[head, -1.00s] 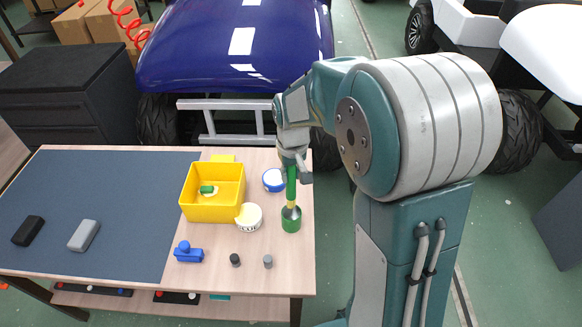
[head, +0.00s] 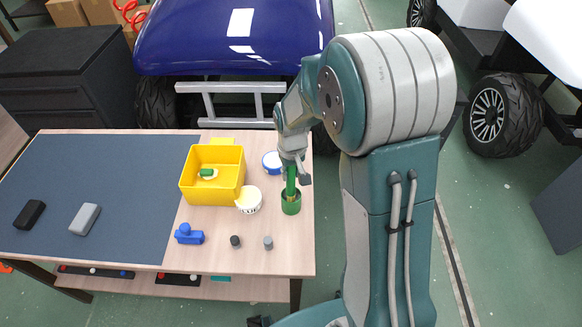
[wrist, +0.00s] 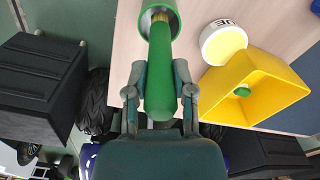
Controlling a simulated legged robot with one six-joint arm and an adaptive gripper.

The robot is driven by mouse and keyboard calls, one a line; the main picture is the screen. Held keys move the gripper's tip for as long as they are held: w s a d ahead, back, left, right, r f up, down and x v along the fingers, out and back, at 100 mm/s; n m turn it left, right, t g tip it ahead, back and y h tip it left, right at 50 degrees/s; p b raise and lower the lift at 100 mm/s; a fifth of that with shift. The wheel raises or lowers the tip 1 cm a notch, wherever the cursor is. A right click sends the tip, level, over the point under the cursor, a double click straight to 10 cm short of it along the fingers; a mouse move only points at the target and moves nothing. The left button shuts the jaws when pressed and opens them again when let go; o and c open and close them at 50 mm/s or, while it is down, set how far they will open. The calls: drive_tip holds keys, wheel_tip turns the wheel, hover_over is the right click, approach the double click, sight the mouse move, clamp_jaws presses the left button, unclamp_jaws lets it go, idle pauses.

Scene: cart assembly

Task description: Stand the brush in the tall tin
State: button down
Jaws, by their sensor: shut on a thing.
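The brush (head: 291,184) has a green handle and is upright, its lower end inside the tall green tin (head: 291,207) near the right edge of the table. My gripper (head: 292,172) is above the tin and shut on the upper part of the handle. In the wrist view my gripper (wrist: 159,92) has a finger on each side of the green handle (wrist: 159,70). The far end of the brush goes into the mouth of the tin (wrist: 172,25).
A yellow bin (head: 212,192) holding a green-and-pale item stands left of the tin. A white round container (head: 249,203) and a blue-rimmed one (head: 272,162) are close by. A blue part (head: 189,235) and two small grey pegs (head: 268,243) lie in front.

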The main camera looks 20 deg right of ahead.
drive_tip(key=shift+f, duration=0.25)
drive_tip(key=shift+c, duration=1.9)
unclamp_jaws()
drive_tip(key=shift+r, duration=0.1)
wheel_tip(320, 180, up, 12)
drive_tip(key=shift+s+f, duration=0.1)
drive_tip(key=shift+f, duration=0.15)
drive_tip(key=shift+r, duration=0.15)
